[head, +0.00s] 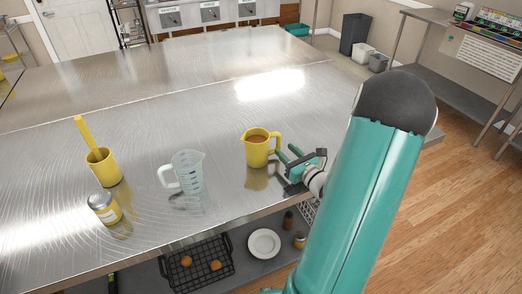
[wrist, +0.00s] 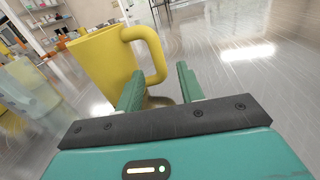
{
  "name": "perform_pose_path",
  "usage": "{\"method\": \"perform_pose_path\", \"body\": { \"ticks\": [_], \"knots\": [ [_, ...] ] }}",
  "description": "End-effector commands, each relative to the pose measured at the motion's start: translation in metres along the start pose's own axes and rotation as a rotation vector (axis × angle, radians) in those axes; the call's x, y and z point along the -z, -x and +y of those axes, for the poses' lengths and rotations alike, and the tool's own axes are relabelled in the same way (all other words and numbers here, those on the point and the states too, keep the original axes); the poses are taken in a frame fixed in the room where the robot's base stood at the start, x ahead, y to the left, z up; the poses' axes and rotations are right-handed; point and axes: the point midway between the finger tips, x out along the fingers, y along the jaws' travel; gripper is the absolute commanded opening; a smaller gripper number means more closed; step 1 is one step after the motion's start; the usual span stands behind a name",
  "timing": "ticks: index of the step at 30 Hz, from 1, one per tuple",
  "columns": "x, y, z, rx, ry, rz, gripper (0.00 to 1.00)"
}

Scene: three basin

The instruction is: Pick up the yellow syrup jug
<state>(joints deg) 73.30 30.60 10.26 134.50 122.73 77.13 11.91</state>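The yellow syrup jug (head: 257,149) stands upright on the steel table, with brown liquid inside and its handle on the right. In the wrist view the jug (wrist: 98,65) is large at the upper left, its handle (wrist: 152,50) just ahead of and above the fingers. My gripper (head: 287,152) is at the jug's right side, low over the table. In the wrist view my gripper (wrist: 158,85) has its two green fingers apart, with nothing clearly held between them. I cannot tell whether a fingertip touches the jug.
A clear measuring jug (head: 186,172) stands left of the yellow jug. Farther left are a yellow cup (head: 103,168) with a yellow utensil and a jar (head: 104,207) with a light lid. The table behind is clear. A lower shelf holds a wire basket (head: 197,264) and white plate (head: 264,243).

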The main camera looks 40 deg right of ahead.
Motion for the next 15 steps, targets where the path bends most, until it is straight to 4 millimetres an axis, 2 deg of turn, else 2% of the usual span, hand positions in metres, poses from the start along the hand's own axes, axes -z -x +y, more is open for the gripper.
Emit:
{"method": "perform_pose_path", "body": {
  "ticks": [9, 15],
  "knots": [
    [-0.003, -0.046, 0.001, -0.003, 0.0, -0.002, 0.38],
    [-0.003, -0.051, 0.0, -0.001, 0.0, -0.001, 0.38]
  ]
}}
